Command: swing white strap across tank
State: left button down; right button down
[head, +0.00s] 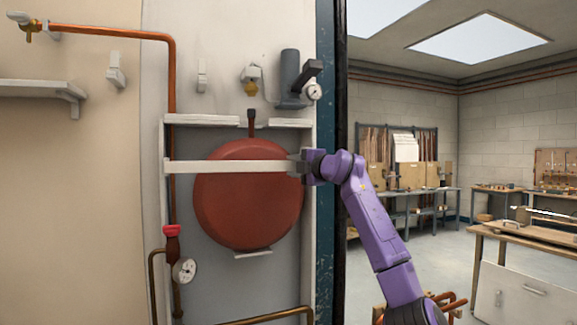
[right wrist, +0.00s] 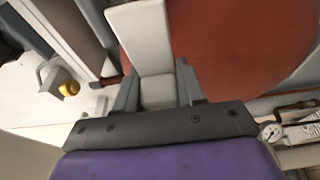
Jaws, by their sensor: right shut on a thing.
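The white strap (head: 225,167) runs level across the upper part of the red round tank (head: 248,215) in the head view. Its left end meets the frame's left upright. My right gripper (head: 297,164) is shut on the strap's right end, at the tank's upper right. In the right wrist view the strap (right wrist: 143,40) runs up from between the fingers of the right gripper (right wrist: 157,95), with the red tank (right wrist: 235,40) behind it. Whether the strap touches the tank I cannot tell. My left gripper is not in view.
A white rail (head: 200,120) with a gap around the tank's top pipe sits above the strap. A grey cylinder with a gauge (head: 313,91) is higher right. A red-handled valve (head: 172,232) and gauge (head: 184,270) are lower left. A dark post (head: 331,230) edges the booth at right.

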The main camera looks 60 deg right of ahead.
jog(key=c, duration=0.8)
grip_release()
jog(key=shift+w, duration=0.1)
jog(key=shift+o, duration=0.2)
jog(key=shift+w+a, duration=0.15)
jog(key=shift+w, duration=0.05)
jog(key=shift+s, duration=0.3)
jog(key=b+v, duration=0.3)
jog(key=v, duration=0.7)
jog(key=shift+b, duration=0.4)
